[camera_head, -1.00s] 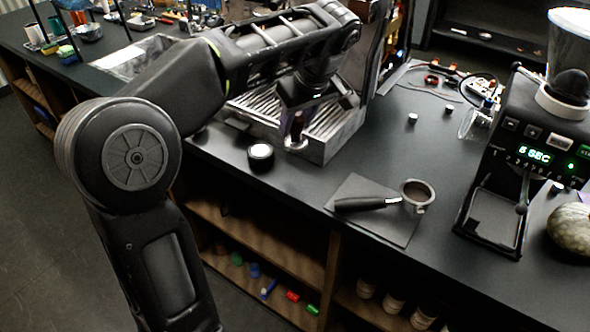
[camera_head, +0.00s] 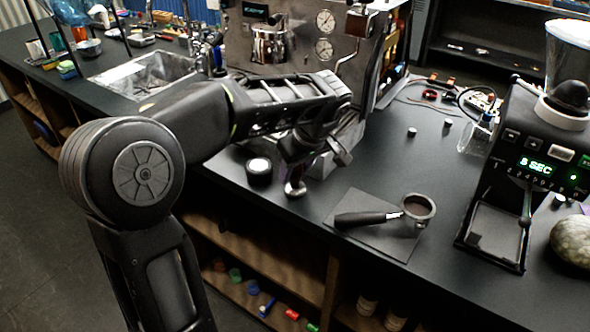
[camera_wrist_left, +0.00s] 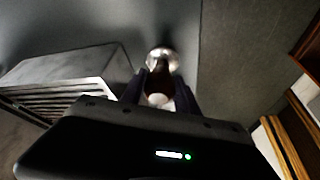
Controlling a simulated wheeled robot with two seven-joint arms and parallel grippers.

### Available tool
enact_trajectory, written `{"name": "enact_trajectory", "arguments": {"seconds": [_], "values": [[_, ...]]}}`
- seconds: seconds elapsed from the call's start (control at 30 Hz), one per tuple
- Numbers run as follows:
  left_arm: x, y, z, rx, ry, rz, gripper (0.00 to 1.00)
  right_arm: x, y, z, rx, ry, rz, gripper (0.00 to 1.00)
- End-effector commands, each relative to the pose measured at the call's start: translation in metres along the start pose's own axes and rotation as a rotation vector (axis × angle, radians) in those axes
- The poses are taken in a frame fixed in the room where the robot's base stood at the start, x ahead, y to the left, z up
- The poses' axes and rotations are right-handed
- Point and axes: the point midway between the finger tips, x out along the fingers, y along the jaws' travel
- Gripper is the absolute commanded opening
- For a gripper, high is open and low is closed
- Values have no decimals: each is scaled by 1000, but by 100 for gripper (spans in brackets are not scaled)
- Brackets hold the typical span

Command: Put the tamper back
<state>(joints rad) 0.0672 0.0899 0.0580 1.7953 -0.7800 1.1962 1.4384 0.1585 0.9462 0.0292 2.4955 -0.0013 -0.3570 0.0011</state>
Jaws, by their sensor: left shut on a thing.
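My left gripper (camera_head: 297,166) is shut on the tamper (camera_head: 295,188), which has a dark brown handle and a shiny metal base. The tamper hangs base down near the counter's front edge, just right of a black round cup-like piece with a pale top (camera_head: 259,168). I cannot tell whether its base touches the counter. In the left wrist view, the tamper's metal base (camera_wrist_left: 162,57) shows beyond the fingers (camera_wrist_left: 159,91), with the handle between them. My right gripper is not in view.
The espresso machine (camera_head: 275,45) stands behind my left arm, its drip tray partly hidden. A portafilter (camera_head: 417,208) with dark contents lies on a dark mat (camera_head: 385,240). The grinder (camera_head: 505,205) stands at the right. The counter between machine and grinder is mostly clear.

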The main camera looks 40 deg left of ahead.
Motion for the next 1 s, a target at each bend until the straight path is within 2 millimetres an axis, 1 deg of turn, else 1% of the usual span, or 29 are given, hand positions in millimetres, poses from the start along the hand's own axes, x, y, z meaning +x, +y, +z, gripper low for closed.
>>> {"name": "enact_trajectory", "arguments": {"seconds": [0.23,0.37,0.4,0.67,0.9,1.0], "values": [[1,0,0,-1,1,3,0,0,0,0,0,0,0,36],[4,0,2,-1,1,3,0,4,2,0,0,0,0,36],[5,0,2,-1,1,2,38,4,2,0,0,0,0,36],[3,0,1,-1,0,2,58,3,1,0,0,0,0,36],[3,0,1,-1,0,2,58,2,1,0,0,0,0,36],[0,0,0,-1,0,2,58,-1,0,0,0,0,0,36]]}}
